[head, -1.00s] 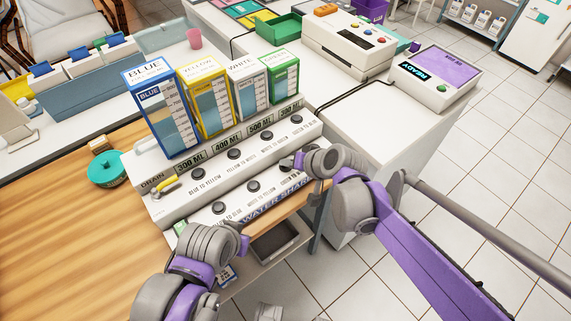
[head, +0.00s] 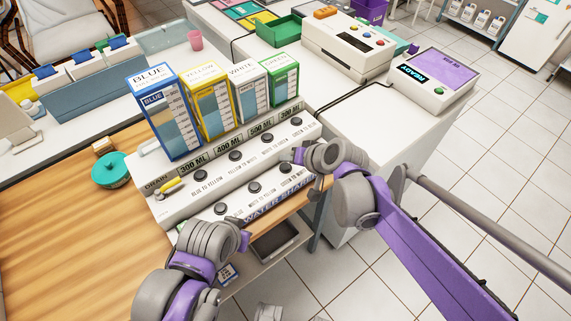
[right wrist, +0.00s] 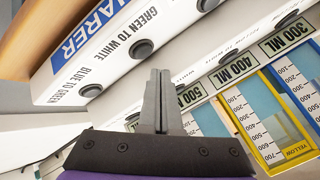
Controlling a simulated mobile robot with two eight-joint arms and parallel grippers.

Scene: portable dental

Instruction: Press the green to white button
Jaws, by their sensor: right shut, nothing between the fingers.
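The white water-sharing machine has two rows of black round buttons. In the right wrist view, the button (right wrist: 142,48) beside the printed "GREEN TO WHITE" label is dark and round. It appears to be the front-row button (head: 287,169) in the head view, whose label is too small to read there. My right gripper (right wrist: 161,74) is shut and empty. Its fingertips show just below that button in the wrist view, with no clear contact. In the head view, the right gripper (head: 298,155) is beside the button, partly hidden by its own wrist. My left gripper's fingers do not show.
The "BLUE TO GREEN" button (right wrist: 90,90) is close by on the same row. Behind the buttons stand the blue (head: 168,112), yellow (head: 208,102), white (head: 249,89) and green (head: 281,78) tanks. A teal pot (head: 110,171) sits on the wooden counter at left.

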